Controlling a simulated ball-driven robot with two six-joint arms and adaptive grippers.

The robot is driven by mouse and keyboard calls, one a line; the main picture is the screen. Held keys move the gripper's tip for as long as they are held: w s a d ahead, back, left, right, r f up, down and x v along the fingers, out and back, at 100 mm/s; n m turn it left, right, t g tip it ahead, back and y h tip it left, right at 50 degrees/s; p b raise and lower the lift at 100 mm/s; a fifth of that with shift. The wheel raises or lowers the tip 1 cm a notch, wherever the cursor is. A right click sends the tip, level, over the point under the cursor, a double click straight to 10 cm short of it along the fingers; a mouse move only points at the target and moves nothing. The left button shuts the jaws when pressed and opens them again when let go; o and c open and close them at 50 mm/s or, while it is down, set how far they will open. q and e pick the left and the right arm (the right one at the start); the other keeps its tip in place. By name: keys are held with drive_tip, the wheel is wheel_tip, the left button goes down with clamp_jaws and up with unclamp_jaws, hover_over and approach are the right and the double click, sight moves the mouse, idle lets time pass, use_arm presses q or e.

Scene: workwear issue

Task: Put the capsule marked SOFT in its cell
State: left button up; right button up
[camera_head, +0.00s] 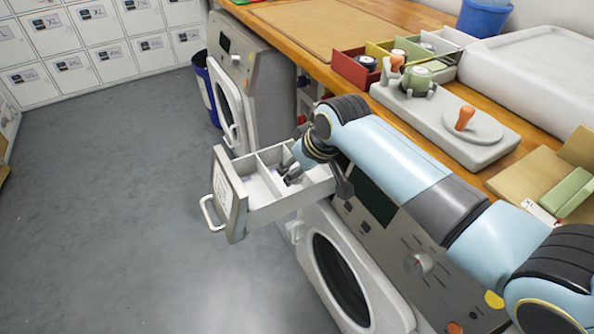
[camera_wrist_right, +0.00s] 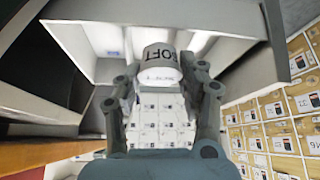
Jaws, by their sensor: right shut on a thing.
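A detergent drawer (camera_head: 229,195) is pulled out of the near washing machine, and white dividers split it into cells. My right gripper (camera_head: 290,174) reaches down at the drawer's cells. White cell walls (camera_wrist_right: 82,45) show around and behind the capsule. In the head view the gripper and arm mostly hide the capsule. I cannot tell whether it touches the cell floor. My left gripper is out of view.
A second washing machine (camera_head: 245,85) stands beyond the drawer. On the wooden counter (camera_head: 300,28) are a red bin (camera_head: 351,72) and other coloured bins, a grey stand (camera_head: 440,128) with a green pot, and a white tray. The grey floor (camera_head: 110,200) left of the drawer is clear.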

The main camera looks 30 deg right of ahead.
drive_tip(key=shift+f, duration=0.35)
drive_tip(key=shift+f, duration=0.15)
drive_tip(key=shift+f, duration=0.45)
drive_tip(key=o, duration=1)
drive_tip(key=shift+o, duration=0.2)
drive_tip(key=a+p+v, duration=0.1)
drive_tip(key=p+v, duration=0.1)
drive_tip(key=v, duration=1.1)
drive_tip(key=shift+w+d+r, duration=0.25)
drive_tip(key=shift+w+d, duration=0.05)
drive_tip(key=shift+d, duration=0.1)
drive_tip(key=shift+f, duration=0.1)
